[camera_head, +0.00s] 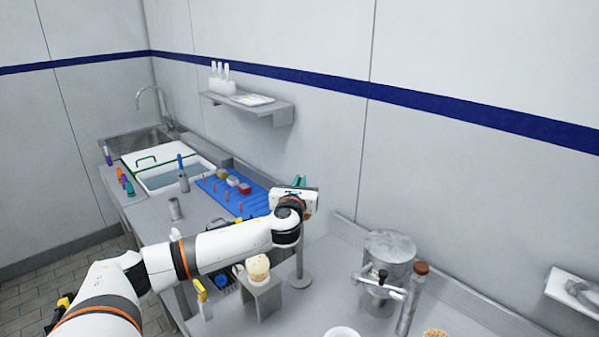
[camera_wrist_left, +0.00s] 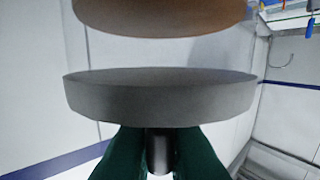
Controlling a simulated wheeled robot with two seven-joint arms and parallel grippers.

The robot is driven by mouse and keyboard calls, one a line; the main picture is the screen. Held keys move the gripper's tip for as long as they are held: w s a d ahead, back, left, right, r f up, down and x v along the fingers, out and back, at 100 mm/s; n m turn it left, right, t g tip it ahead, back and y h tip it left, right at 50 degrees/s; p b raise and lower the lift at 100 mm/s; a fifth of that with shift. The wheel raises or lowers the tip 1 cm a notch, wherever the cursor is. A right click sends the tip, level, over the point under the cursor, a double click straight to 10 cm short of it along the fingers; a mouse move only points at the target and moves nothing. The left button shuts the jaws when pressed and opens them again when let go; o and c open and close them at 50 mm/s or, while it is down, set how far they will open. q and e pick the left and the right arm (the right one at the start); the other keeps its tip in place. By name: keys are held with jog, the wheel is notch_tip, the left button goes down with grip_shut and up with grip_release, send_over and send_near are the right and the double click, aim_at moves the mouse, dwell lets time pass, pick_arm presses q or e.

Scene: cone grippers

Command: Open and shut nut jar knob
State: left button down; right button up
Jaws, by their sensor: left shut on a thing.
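My left gripper (camera_head: 300,183) is up beside the back wall in the head view, its green fingers partly hidden behind its white body. In the left wrist view the green fingers (camera_wrist_left: 160,158) are shut on a dark knob stem (camera_wrist_left: 158,150) under a flat grey disc (camera_wrist_left: 160,98). This disc looks like the lid that the knob belongs to. A brown rounded piece (camera_wrist_left: 160,16) shows across a gap from the disc; I cannot tell if it is the jar. No jar body is clear in the head view near the gripper. My right gripper is not in view.
A blue rack (camera_head: 236,200) and sink lie further left. A shelf (camera_head: 250,107) juts from the wall.

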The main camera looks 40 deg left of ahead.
pick_arm(q)
jog(key=n+g+y+p, duration=0.2)
jog(key=n+y, duration=0.1)
jog(key=shift+w+d+r+g, duration=0.1)
jog(key=shift+r+g, duration=0.1)
jog(key=shift+g, duration=0.2)
jog(key=n+g+y+p, duration=0.1)
jog(key=n+g+y, duration=0.2)
jog(key=g, duration=0.1)
jog(key=shift+f+g+y, duration=0.1)
jog(key=shift+g+y, duration=0.2)
jog(key=shift+n+g+y, duration=0.8)
jog(key=shift+n+g, duration=1.3)
jog(key=shift+g, duration=1.1)
jog(key=c, duration=1.5)
grip_release()
jog(key=shift+f, duration=0.1)
